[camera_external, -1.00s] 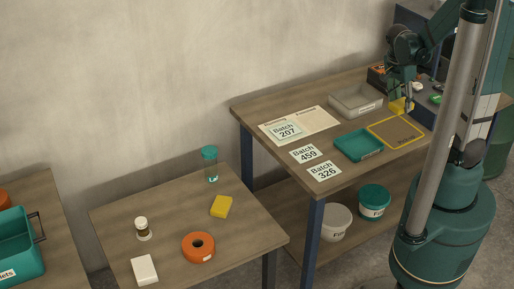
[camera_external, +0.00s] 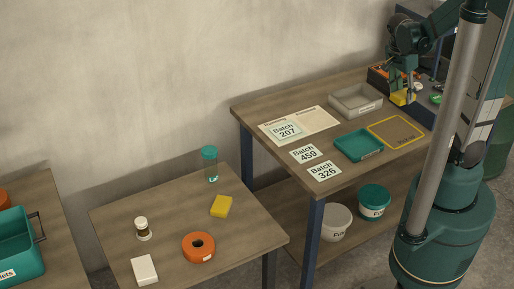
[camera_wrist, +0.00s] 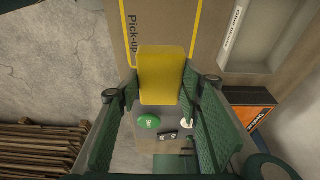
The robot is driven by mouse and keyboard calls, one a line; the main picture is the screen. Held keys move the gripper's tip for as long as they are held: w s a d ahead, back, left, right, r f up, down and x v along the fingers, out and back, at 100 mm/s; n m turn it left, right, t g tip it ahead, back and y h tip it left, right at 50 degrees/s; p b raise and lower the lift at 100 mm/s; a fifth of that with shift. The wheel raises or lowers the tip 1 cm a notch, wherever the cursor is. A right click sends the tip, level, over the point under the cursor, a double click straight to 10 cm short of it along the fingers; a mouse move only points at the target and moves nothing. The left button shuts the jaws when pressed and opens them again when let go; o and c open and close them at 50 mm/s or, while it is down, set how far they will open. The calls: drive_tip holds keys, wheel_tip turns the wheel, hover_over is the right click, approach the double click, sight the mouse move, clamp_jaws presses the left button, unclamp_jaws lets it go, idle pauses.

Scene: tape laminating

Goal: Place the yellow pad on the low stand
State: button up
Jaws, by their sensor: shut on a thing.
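A yellow pad (camera_wrist: 161,76) is held between the two green fingers of my gripper (camera_wrist: 160,92) in the wrist view. In the camera_external view the pad (camera_external: 400,98) hangs under my gripper (camera_external: 406,90) near the back right of the workbench. A grey raised surface (camera_external: 426,101) lies just right of the pad; it may be the low stand, but my arm partly hides it. A second yellow block (camera_external: 221,206) lies on the smaller table at the left.
The yellow-outlined "Pick-up" mat (camera_external: 396,131) is bare. A teal tray (camera_external: 358,145) and a grey tray (camera_external: 355,100) are beside it. A dark box with an orange label (camera_wrist: 251,122) is close by. A green round item (camera_wrist: 148,121) and a dark item (camera_wrist: 168,134) lie beyond the pad.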

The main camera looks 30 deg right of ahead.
drive_tip(key=shift+r, duration=0.6)
drive_tip(key=w+a+r+n+t, duration=0.25)
drive_tip(key=w+a+n, duration=0.35)
drive_tip(key=w+a, duration=1.3)
drive_tip(key=w+a+n+y, duration=0.1)
drive_tip(key=w+a+n, duration=0.35)
drive_tip(key=a, duration=1.05)
drive_tip(key=w+a+n+y, duration=0.1)
drive_tip(key=w+a+n, duration=0.1)
drive_tip(key=w+a, duration=0.9)
drive_tip(key=s+a+f+n, duration=0.1)
drive_tip(key=s+a+n, duration=0.15)
drive_tip(key=a, duration=1.05)
drive_tip(key=s+a+f+n+y, duration=0.1)
drive_tip(key=s+a, duration=0.3)
drive_tip(key=a, duration=0.9)
drive_tip(key=s+a+f+n, duration=0.1)
drive_tip(key=s+a+n, duration=0.15)
drive_tip(key=a, duration=1.15)
drive_tip(key=s+x, duration=0.2)
drive_tip(key=x, duration=0.9)
drive_tip(key=s+f+x, duration=0.1)
drive_tip(key=s+x, duration=0.1)
drive_tip(key=x, duration=0.9)
drive_tip(key=shift+s+f+t+p, duration=0.15)
drive_tip(key=shift+s+t+p, duration=0.2)
drive_tip(key=shift+s, duration=0.05)
